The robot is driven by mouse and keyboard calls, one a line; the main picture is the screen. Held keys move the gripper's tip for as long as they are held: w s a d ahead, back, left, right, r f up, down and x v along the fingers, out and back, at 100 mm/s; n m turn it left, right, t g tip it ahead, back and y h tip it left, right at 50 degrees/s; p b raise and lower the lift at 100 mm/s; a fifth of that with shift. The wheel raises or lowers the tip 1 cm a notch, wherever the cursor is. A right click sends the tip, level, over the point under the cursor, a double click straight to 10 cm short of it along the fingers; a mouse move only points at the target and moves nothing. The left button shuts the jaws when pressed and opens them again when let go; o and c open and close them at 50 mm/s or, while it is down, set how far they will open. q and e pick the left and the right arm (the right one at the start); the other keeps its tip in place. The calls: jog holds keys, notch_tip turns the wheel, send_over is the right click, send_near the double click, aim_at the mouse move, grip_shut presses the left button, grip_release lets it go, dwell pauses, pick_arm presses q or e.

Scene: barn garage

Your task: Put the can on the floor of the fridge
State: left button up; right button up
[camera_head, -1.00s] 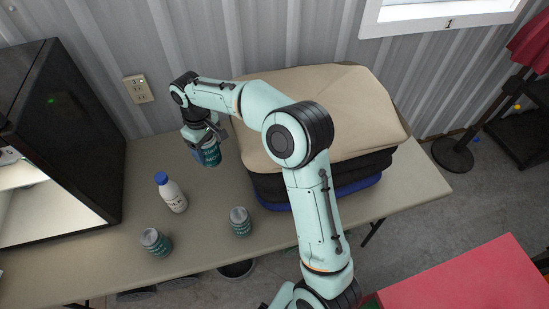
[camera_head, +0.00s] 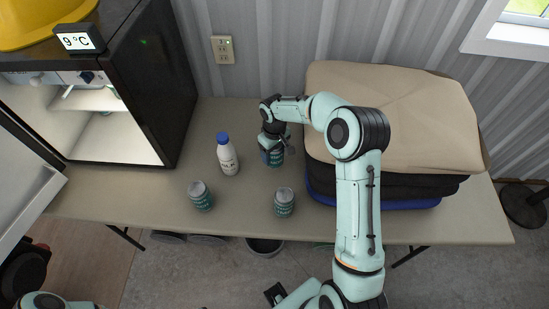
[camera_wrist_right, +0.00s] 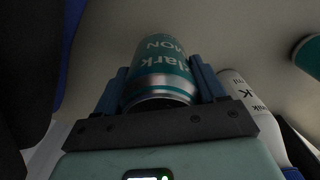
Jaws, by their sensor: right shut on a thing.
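My right gripper (camera_head: 272,146) is shut on a teal and silver can (camera_head: 273,158), left of the stacked bags. In the right wrist view the can (camera_wrist_right: 163,62) sits between the two fingers of the gripper (camera_wrist_right: 163,85). I cannot tell whether its base touches the table. The fridge (camera_head: 150,85) stands open at the left of the table, with a bare pale floor (camera_head: 118,143) and a shelf (camera_head: 88,98) inside. Its door (camera_head: 22,205) is swung out toward the front left. My left gripper is not in view.
Stacked bags (camera_head: 390,110) fill the right side. A yellow hard hat (camera_head: 40,20) sits on the fridge.

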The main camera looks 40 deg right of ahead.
aim_at(274, 158)
jog(key=shift+f, duration=2.05)
jog(key=shift+f, duration=0.15)
jog(key=o, duration=1.2)
jog(key=shift+o, duration=0.5)
